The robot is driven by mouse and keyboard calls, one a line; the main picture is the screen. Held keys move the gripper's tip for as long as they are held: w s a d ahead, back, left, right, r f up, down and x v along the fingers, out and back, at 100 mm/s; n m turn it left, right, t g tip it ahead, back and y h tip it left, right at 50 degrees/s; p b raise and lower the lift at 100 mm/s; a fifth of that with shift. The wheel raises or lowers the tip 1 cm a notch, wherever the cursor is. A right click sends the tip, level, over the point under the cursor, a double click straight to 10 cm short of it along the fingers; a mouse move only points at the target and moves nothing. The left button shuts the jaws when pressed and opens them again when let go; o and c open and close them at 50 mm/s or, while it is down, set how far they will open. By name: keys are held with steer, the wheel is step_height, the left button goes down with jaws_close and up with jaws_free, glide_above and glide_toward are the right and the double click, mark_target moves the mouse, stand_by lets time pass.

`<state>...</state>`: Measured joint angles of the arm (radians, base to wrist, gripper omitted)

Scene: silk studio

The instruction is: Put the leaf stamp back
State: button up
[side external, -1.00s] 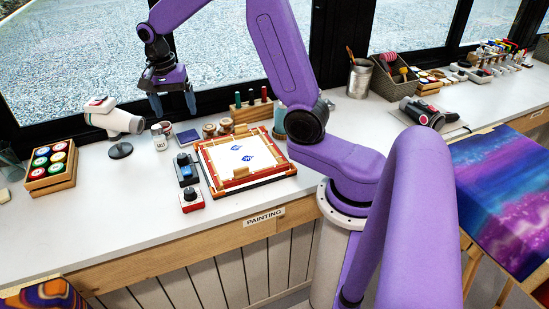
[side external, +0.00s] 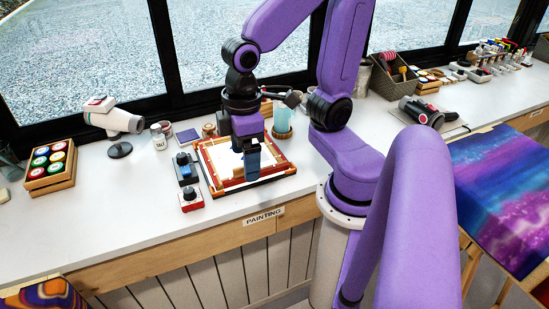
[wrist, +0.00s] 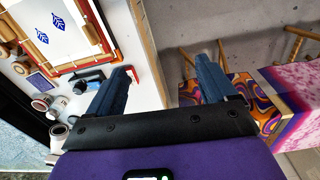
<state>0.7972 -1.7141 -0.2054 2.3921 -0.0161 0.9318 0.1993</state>
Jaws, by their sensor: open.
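My gripper (side external: 252,172) hangs in front of the stretched silk frame (side external: 211,176) in the side view and hides part of it. The small stamp rack at the back is mostly hidden behind my arm in the side view.
A blue-green cup (side external: 282,119) is at the back right. Counter (side external: 120,205) at front left is clear.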

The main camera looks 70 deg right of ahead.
steer(key=s+n, duration=0.1)
steer(key=s, duration=0.1)
steer(key=s+d+n, duration=0.1)
steer(key=s, duration=0.1)
steer(key=s+n, duration=0.1)
steer(key=n, duration=0.1)
steer(key=shift+s+d+f, duration=0.15)
steer(key=shift+s+f, duration=0.25)
stand_by(0.8)
